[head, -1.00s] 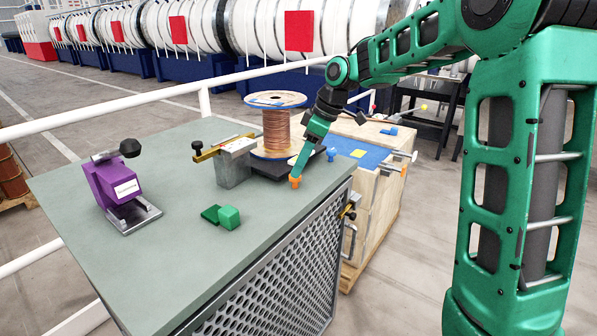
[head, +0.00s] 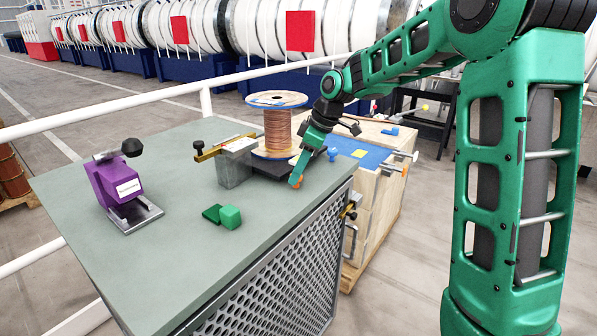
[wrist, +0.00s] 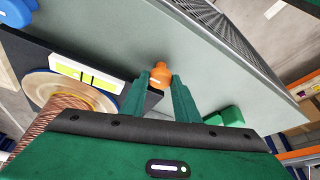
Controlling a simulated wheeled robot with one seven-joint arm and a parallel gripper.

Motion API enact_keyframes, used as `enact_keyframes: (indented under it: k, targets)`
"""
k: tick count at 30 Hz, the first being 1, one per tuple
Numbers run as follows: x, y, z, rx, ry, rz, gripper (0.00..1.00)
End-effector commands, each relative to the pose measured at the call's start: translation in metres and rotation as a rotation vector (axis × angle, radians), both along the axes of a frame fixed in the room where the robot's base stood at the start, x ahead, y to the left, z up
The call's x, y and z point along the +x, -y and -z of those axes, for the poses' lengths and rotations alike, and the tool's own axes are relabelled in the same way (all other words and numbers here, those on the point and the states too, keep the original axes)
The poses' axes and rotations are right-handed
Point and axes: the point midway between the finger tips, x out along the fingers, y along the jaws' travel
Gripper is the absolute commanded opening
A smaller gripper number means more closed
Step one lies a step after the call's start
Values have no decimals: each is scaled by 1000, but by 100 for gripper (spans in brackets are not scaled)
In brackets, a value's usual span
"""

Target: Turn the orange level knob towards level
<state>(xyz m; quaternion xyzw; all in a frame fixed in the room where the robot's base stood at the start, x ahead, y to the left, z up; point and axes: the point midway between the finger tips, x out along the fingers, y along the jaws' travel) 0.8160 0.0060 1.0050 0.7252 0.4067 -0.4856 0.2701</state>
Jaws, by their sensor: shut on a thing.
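The orange level knob (wrist: 160,73) sits at the edge of a black platform on the grey-green bench top. My gripper (wrist: 161,80) is shut on it, with one green finger on each side in the wrist view. In the head view my gripper (head: 296,181) reaches down to the bench, and only a little of the knob shows at its tips. A level vial (wrist: 86,75) with a yellow-green window lies on the platform in the wrist view. I cannot make out its bubble.
A copper wire spool (head: 277,130) stands on the black platform behind my gripper. A blue knob (head: 332,154) stands to the right. Green blocks (head: 229,216), a grey block with a brass clamp (head: 234,168) and a purple device (head: 120,190) stand on the bench.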

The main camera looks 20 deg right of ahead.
Motion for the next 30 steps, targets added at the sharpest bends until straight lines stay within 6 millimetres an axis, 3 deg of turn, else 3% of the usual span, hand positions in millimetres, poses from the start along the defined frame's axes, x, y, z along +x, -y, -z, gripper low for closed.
enact_keyframes:
  k: [11,30]
  targets:
    - [2,2,-1,-4,7,166,5]
    - [0,-4,-2,-2,10,691,5]
